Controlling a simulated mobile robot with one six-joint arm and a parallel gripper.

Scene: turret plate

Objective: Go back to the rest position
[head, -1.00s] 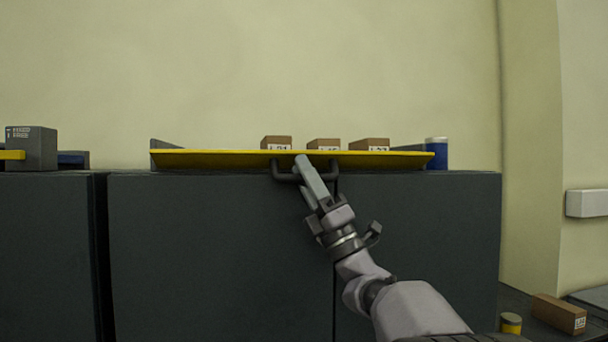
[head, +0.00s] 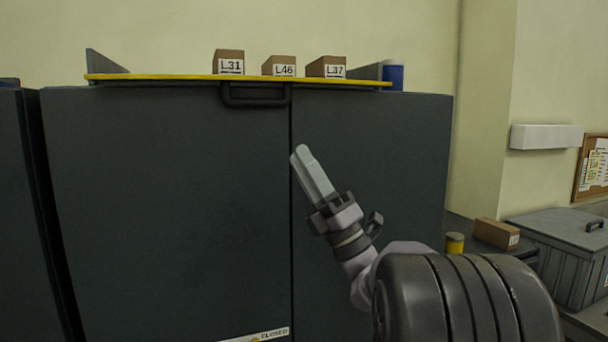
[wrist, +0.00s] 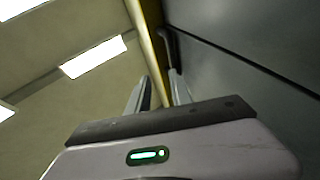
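My gripper (head: 302,152) is in front of the dark cabinet (head: 170,200), pointing up and slightly left in the head view. Its fingertips are below and right of the black handle (head: 256,98), apart from it. In the wrist view my gripper (wrist: 160,82) has its two fingers apart with nothing held between them. The handle (wrist: 172,42) shows past the fingertips there. It hangs from the front of the shelf plate with the yellow edge (head: 160,77), on top of the cabinet.
Boxes labelled L31 (head: 229,62), L46 (head: 279,66) and L37 (head: 326,67) stand on the plate. A grey lidded bin (head: 570,250), brown box (head: 495,233) and yellow can (head: 454,243) are at lower right.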

